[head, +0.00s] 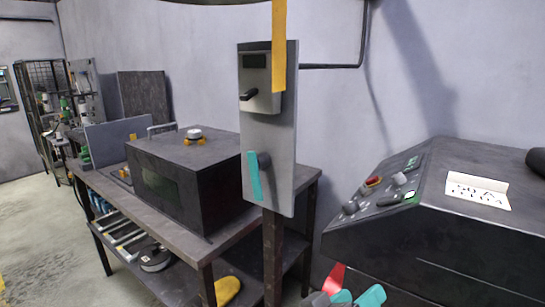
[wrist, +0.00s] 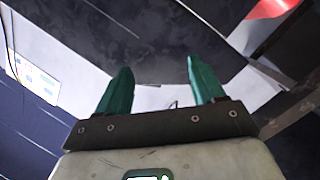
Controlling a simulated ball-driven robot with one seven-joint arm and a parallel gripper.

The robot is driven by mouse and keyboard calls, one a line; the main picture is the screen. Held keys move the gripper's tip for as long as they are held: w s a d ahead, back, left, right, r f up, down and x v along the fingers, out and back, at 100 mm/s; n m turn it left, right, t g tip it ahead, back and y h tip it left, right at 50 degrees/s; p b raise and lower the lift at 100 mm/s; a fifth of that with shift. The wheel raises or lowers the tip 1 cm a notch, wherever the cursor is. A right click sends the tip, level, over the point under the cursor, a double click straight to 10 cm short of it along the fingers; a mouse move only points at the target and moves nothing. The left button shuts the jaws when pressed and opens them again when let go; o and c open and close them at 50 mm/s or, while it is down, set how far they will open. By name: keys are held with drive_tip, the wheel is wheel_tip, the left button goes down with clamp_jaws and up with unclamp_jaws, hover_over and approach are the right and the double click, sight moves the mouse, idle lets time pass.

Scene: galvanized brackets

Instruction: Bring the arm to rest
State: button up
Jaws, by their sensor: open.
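My gripper (head: 356,297) shows only at the bottom edge of the head view, where its teal fingertips are in front of the dark machine's lower side. In the wrist view the two teal fingers of my gripper (wrist: 161,85) stand well apart with nothing between them. The gripper is open and empty. Most of my arm is outside the head view, so its pose cannot be told.
A dark machine (head: 440,235) with a control panel stands close on the right. A grey upright panel (head: 268,130) with a teal lever stands mid-view. Behind it is a workbench (head: 225,238) bearing a dark box (head: 185,180). Open floor (head: 35,230) lies at left.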

drive_tip(key=s+d+f+g+y+p, duration=0.2)
drive_tip(key=s+d+f+g+y, duration=0.1)
drive_tip(key=s+d+f, duration=0.3)
drive_tip(key=s+d+f+g+y+p, duration=0.1)
drive_tip(key=s+d+f+g+y, duration=0.2)
drive_tip(key=d+f, duration=0.5)
drive_tip(key=s+f+g+y+p, duration=0.1)
drive_tip(key=s+f+y, duration=0.2)
drive_tip(key=s, duration=0.7)
drive_tip(key=s+f+g+y+p, duration=0.2)
drive_tip(key=s+f+y, duration=0.1)
drive_tip(key=s, duration=0.7)
drive_tip(key=shift+s+a+f+n+g+y, duration=0.3)
drive_tip(key=shift+f+n+y, duration=0.1)
drive_tip(key=shift+f, duration=0.4)
